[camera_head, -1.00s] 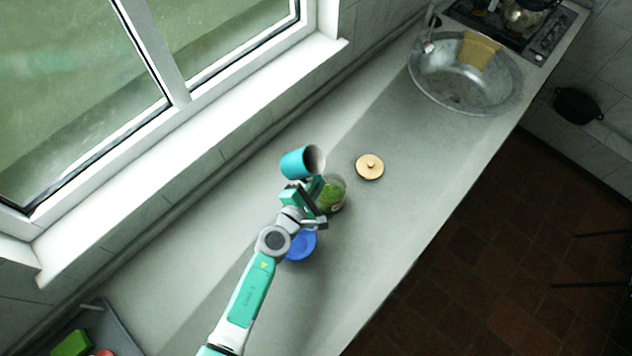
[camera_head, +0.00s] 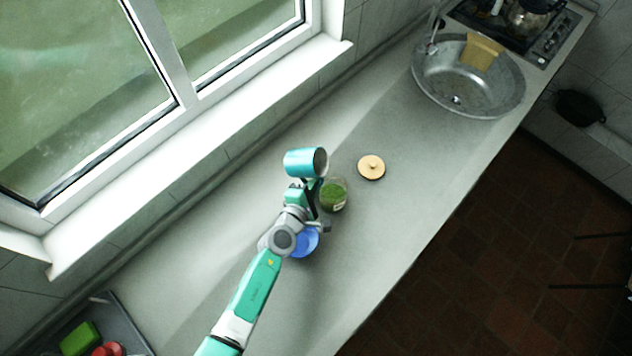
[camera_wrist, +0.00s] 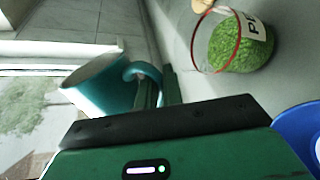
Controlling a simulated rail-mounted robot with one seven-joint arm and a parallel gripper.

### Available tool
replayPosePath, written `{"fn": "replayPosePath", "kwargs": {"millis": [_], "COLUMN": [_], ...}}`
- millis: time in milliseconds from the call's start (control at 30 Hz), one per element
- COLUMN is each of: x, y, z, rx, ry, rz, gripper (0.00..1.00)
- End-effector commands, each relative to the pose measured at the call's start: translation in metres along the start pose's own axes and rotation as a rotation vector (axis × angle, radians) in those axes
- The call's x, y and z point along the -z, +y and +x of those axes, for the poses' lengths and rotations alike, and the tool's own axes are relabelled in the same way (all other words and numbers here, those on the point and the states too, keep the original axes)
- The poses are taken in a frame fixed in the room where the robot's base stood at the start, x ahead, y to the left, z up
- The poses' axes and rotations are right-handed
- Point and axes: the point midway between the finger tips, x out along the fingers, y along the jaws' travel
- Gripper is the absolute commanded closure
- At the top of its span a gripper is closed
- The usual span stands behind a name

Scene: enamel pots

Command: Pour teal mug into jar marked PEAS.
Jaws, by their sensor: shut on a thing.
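The teal mug (camera_head: 301,162) is tilted on its side in the head view, its mouth facing right toward the jar side. It also shows in the wrist view (camera_wrist: 104,90). My gripper (camera_head: 308,187) is shut on the mug at its handle (camera_wrist: 143,72) and holds it above the counter. The glass jar (camera_head: 333,196) stands just below and to the right of the mug in the head view. It holds green peas (camera_wrist: 238,42) and has a white label, of which only the first letter or so reads. Nothing is seen falling from the mug.
A wooden lid (camera_head: 371,167) with a knob lies on the counter right of the jar. A blue dish (camera_head: 304,242) sits below the jar, partly behind my arm. A metal sink (camera_head: 468,84) is farther off. The counter between lid and sink is clear.

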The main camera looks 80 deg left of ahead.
Motion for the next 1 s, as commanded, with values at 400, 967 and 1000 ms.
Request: {"fn": "replayPosePath", "kwargs": {"millis": [400,967,1000], "x": [0.0033,0.004,0.0035], "y": [0.0025,0.0057,0.0058], "z": [-0.0002,-0.0014,-0.0015], "rx": [0.002,0.007,0.007], "ry": [0.034,0.07,0.072], "rz": [0.102,0.207,0.213], "gripper": [1.0,1.0,1.0]}}
